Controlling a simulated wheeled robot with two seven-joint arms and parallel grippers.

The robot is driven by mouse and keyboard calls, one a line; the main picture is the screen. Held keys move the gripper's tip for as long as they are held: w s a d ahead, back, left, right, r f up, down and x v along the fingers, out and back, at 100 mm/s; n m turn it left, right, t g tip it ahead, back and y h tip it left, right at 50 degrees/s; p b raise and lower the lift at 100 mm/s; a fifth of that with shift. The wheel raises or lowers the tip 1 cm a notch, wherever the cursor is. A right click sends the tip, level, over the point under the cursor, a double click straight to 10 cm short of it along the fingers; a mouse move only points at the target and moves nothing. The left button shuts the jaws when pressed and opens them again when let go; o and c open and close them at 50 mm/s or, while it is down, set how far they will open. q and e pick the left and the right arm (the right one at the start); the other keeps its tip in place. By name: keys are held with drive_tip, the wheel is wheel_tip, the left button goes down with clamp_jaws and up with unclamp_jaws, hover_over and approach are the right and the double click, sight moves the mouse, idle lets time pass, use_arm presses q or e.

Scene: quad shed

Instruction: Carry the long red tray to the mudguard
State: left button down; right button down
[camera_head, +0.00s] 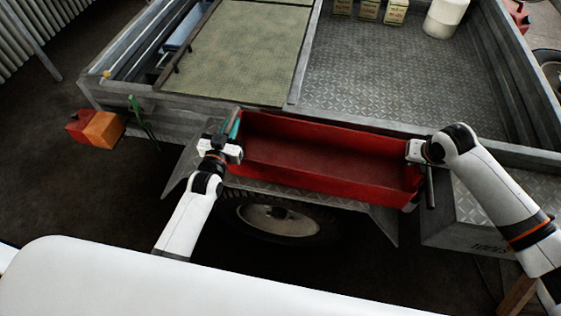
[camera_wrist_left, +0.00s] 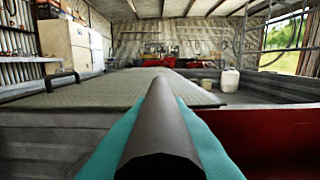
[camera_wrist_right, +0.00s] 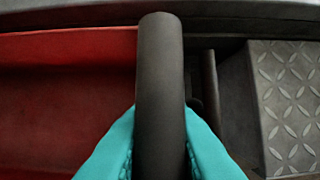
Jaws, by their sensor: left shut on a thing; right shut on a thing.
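The long red tray (camera_head: 325,156) is empty and lies lengthwise over the mudguard (camera_head: 300,193), the tread-plate ledge above the trailer wheel. I cannot tell whether its underside touches the mudguard. My left gripper (camera_head: 230,140) is shut on a dark bar handle at the tray's left end. The left wrist view shows this bar (camera_wrist_left: 160,130) between teal fingers. My right gripper (camera_head: 425,160) is shut on the handle at the right end. The right wrist view shows that bar (camera_wrist_right: 160,95) between teal fingers, with the red tray (camera_wrist_right: 65,105) to its left.
The trailer's side wall (camera_head: 350,122) runs just behind the tray. A wheel (camera_head: 275,218) is below the mudguard. A tread-plate toolbox (camera_head: 480,210) stands at right, and an orange lamp (camera_head: 103,129) at left. Small boxes (camera_head: 368,10) and a white container (camera_head: 445,17) stand on the trailer bed.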

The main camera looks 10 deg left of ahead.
use_arm(q)
drive_tip(key=c, duration=1.8)
unclamp_jaws()
drive_tip(key=shift+f, duration=0.35)
use_arm(e)
drive_tip(key=c, duration=1.8)
unclamp_jaws()
drive_tip(key=shift+f, duration=0.4)
use_arm(q)
drive_tip(key=o, duration=0.4)
drive_tip(key=shift+r, duration=0.15)
use_arm(e)
drive_tip(key=o, duration=0.4)
drive_tip(key=shift+r, duration=0.15)
drive_tip(key=shift+o, duration=0.2)
use_arm(q)
drive_tip(key=shift+s, duration=0.1)
use_arm(e)
drive_tip(key=shift+s+r, duration=0.1)
drive_tip(key=shift+r, duration=0.05)
use_arm(q)
drive_tip(key=s, duration=1.2)
drive_tip(key=shift+a, duration=0.2)
use_arm(e)
drive_tip(key=v, duration=1.1)
drive_tip(key=shift+s+r, duration=0.2)
drive_tip(key=shift+r, duration=0.15)
